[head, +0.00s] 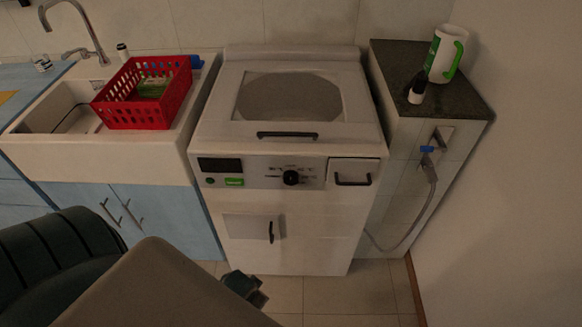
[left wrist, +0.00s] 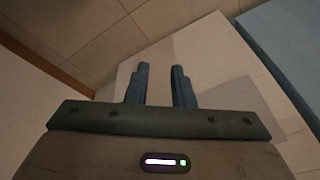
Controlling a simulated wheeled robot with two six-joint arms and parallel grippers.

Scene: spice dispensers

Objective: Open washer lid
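The white washer (head: 215,135) stands in the middle of the head view. Its top lid (head: 227,90) is shut, lying flat with a large dark window and a black bar handle (head: 287,135) at its front edge. My left gripper (head: 246,288) is low in front of the washer, well below the lid handle and partly hidden by my own arm. In the left wrist view my left gripper (left wrist: 159,80) has its two fingers apart with nothing between them. My right gripper is not in view.
A red basket (head: 143,94) sits by the sink (head: 90,155) on the left. Floor (head: 335,295) in front is clear.

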